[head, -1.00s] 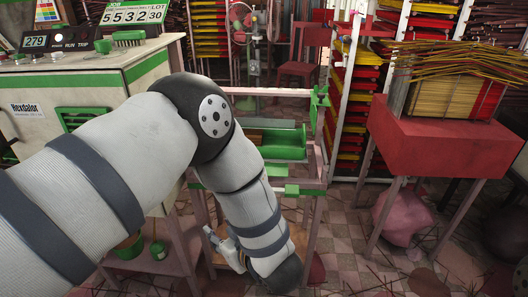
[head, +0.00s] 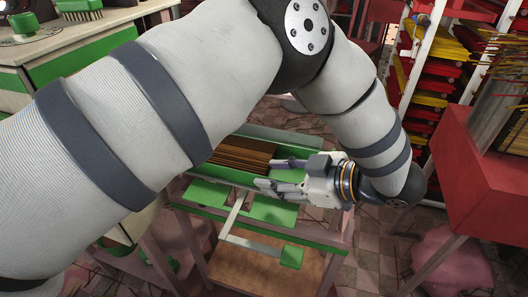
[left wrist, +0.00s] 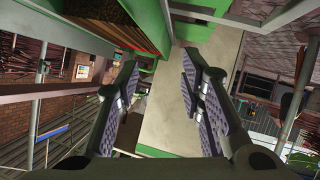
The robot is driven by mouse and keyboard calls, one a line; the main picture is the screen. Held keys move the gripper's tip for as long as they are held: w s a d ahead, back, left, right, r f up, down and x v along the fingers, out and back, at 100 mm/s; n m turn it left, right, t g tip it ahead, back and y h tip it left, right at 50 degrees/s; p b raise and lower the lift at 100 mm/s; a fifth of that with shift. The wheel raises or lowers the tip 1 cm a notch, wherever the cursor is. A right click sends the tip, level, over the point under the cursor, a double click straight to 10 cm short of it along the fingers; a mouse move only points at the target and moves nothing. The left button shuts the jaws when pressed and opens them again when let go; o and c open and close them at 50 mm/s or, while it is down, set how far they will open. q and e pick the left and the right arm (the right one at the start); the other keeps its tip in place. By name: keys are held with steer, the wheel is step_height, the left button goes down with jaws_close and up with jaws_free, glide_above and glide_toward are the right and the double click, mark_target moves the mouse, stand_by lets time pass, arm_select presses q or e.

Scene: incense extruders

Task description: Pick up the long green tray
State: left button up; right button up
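The long green tray (head: 290,141) lies on the stand in the middle of the head view, with brown sticks (head: 240,154) in it. My arm hides its left part. My left gripper (head: 267,173) is open and empty by the tray's near side, toward its right end. One finger shows above the other, with a gap between them. I cannot tell whether they touch the tray. In the left wrist view, the open fingers (left wrist: 157,85) point toward a green wall (left wrist: 150,22) at the top, with brown sticks beside it. My right gripper is not in view.
The stand has green lower parts (head: 268,210) and a wooden shelf (head: 262,272). A red table (head: 468,165) stands at the right, and a rack with red and yellow bundles (head: 428,95) is behind.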

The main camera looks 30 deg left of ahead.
mark_target(243, 174)
arm_select(q)
steer(key=x, duration=0.9)
steer(key=shift+w+f, duration=0.2)
steer(key=shift+f, duration=0.15)
jaws_close()
steer(key=shift+r, duration=0.1)
